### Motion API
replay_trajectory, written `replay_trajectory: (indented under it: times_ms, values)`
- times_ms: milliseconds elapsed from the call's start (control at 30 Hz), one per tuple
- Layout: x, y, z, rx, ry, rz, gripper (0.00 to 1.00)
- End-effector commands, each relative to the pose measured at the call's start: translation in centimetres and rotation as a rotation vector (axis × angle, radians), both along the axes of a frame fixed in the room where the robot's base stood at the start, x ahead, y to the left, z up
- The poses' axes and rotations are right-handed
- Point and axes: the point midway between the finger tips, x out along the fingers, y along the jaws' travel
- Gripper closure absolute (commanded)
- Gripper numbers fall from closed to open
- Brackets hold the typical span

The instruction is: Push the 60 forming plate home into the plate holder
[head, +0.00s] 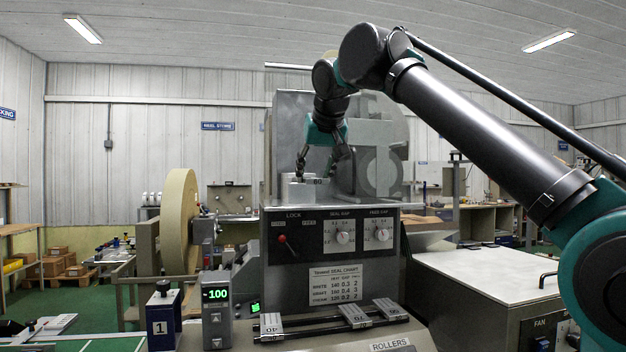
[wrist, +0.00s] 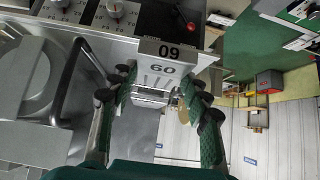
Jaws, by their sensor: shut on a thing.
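The 60 forming plate (wrist: 162,68) is a pale grey block marked 60, with a second label (wrist: 169,52) on its edge that reads upside down. My gripper (wrist: 159,84) is shut on it, with one green-padded finger on each side. In the head view my gripper (head: 320,166) points down over the top of the machine, and the 60 plate (head: 317,181) shows small between the fingers. A light grey block (head: 297,191) below it is probably the plate holder. How far the plate sits in the holder cannot be told.
The machine's front panel (head: 332,238) carries a red-knobbed lock lever (head: 282,239) and two dials. Other numbered plates, including one marked 40 (head: 271,326), lie on a rack in front. A large cream roll (head: 180,222) stands left. A grey machine body (head: 300,130) rises behind my gripper.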

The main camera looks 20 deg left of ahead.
Motion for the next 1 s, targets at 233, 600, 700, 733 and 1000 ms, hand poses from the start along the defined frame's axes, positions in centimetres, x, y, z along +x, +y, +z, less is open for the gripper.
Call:
replay_trajectory:
  times_ms: [233,600,700,733,1000]
  values:
    - [0.1,0.0,0.0,0.001,-0.001,0.000,0.91]
    - [2.2,1.3,0.0,0.000,0.000,-0.001,0.91]
    - [3.0,1.8,0.0,0.000,0.000,-0.001,0.91]
    - [3.2,1.9,0.0,0.001,0.000,-0.001,0.91]
    - [4.6,2.8,0.0,0.000,0.000,0.000,0.91]
